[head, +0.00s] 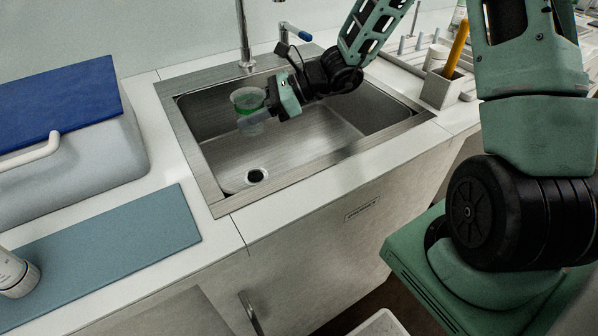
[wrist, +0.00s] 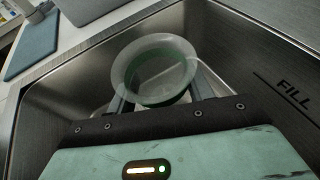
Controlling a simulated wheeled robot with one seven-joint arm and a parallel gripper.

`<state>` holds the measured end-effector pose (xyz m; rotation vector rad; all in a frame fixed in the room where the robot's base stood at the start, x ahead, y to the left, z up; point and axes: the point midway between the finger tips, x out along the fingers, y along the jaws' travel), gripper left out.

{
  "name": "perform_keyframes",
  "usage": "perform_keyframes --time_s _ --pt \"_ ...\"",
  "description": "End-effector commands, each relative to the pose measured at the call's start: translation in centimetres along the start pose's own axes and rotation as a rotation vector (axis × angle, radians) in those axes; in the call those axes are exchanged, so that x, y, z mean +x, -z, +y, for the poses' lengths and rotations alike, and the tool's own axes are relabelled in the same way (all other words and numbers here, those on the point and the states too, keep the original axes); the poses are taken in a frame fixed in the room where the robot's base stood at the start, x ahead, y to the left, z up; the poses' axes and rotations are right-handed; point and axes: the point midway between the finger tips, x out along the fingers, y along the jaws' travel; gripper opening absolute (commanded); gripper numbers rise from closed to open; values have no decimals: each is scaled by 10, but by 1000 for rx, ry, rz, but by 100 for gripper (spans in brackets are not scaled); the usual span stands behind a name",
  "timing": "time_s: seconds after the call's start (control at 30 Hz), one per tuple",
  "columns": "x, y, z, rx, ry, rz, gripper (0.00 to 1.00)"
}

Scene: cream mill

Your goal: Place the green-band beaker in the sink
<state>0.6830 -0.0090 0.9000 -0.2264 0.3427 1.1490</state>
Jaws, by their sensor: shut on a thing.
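The green-band beaker (head: 249,104) is a clear cup with a flared rim and a green band. My gripper (head: 263,112) is shut on it and holds it upright, or nearly so, over the left part of the sink basin (head: 290,140) in the head view. In the wrist view the beaker (wrist: 155,70) sits between the two fingers (wrist: 158,97), its open mouth facing the camera. The sink's steel walls surround it there. I cannot tell exactly how far its base is from the basin floor.
The drain (head: 255,176) lies at the front left of the basin. The tap (head: 244,40) stands behind it. A blue-lidded box (head: 60,110) and a blue-grey mat (head: 110,240) are on the left counter. A holder (head: 441,88) stands to the right. The basin's front floor is clear.

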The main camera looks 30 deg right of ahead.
Motion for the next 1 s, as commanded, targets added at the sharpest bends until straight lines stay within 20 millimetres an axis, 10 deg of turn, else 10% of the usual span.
perform_keyframes --time_s 1.0 --pt "44 87 6 -5 -13 4 28"
